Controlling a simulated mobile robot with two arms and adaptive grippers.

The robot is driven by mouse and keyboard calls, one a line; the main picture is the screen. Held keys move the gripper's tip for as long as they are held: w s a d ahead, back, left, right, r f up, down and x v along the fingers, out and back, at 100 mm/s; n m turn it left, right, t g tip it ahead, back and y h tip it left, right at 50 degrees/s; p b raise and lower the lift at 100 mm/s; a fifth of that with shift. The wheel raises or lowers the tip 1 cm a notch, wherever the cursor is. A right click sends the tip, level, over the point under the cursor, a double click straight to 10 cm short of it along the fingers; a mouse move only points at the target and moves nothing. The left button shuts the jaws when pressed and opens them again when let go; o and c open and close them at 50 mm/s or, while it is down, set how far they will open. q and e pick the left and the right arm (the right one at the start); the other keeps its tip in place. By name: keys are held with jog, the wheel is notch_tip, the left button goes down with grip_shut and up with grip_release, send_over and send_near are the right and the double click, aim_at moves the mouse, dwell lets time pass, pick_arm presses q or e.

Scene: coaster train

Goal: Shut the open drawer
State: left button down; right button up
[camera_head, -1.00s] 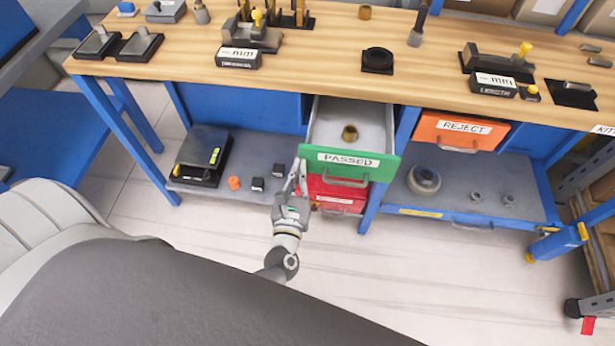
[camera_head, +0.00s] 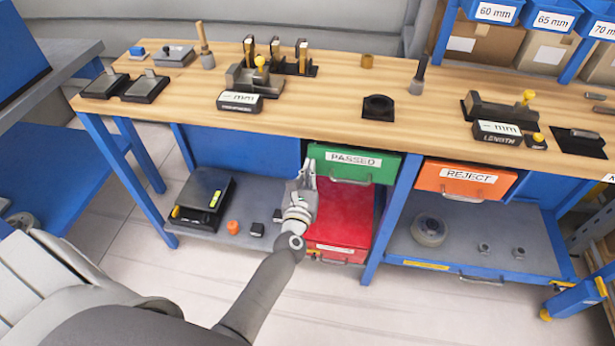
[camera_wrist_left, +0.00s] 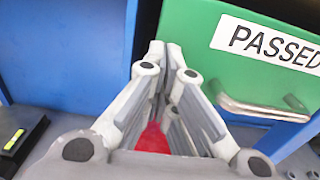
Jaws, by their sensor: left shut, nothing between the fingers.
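The green drawer (camera_head: 372,164) labelled PASSED sits under the bench top, its front in line with the bench frame and its inside hidden. It also shows in the left wrist view (camera_wrist_left: 185,30), with its metal handle to the right of the fingers. My left gripper (camera_head: 308,168) is shut and empty, its fingertips at the left part of the green front. I cannot tell whether they touch it. In the left wrist view the gripper (camera_wrist_left: 168,50) points at the green front. My right gripper is not in view.
A red drawer or box (camera_head: 340,222) is below the green drawer. An orange REJECT drawer (camera_head: 466,180) is to the right. The lower shelf (camera_head: 270,200) holds a scale (camera_head: 202,196) and small parts. Tools stand on the wooden bench top (camera_head: 330,110).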

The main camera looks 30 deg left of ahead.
pick_arm(q)
jog(key=v, duration=1.2)
jog(key=s+d+f+m+g+h+p, duration=0.15)
jog(key=s+f+m, duration=0.25)
jog(key=f+m, duration=0.45)
jog(key=s+d+f+m+g+h, duration=0.3)
jog(key=s+f+m, duration=0.1)
jog(key=f+m, duration=0.5)
jog(key=s+d+f+m+g+h+p, duration=0.1)
jog(key=s+d+f+m+g+h, duration=0.2)
jog(key=f+m, duration=0.55)
jog(key=s+a+f+m+g, duration=0.2)
jog(key=s+f+m, duration=0.3)
jog(key=s, duration=0.4)
jog(key=s+a+f+m+g+y+p, duration=0.1)
jog(key=s+a+f+m+g, duration=0.2)
jog(key=s, duration=0.6)
jog(key=s+a+f+m+g+y, duration=0.1)
jog(key=s+a+f+m+g, duration=0.1)
jog(key=s+f+m+g, duration=0.2)
jog(key=s+f+m, duration=0.3)
jog(key=s, duration=0.2)
jog(key=shift+a+m, duration=0.3)
jog(key=shift+a, duration=0.1)
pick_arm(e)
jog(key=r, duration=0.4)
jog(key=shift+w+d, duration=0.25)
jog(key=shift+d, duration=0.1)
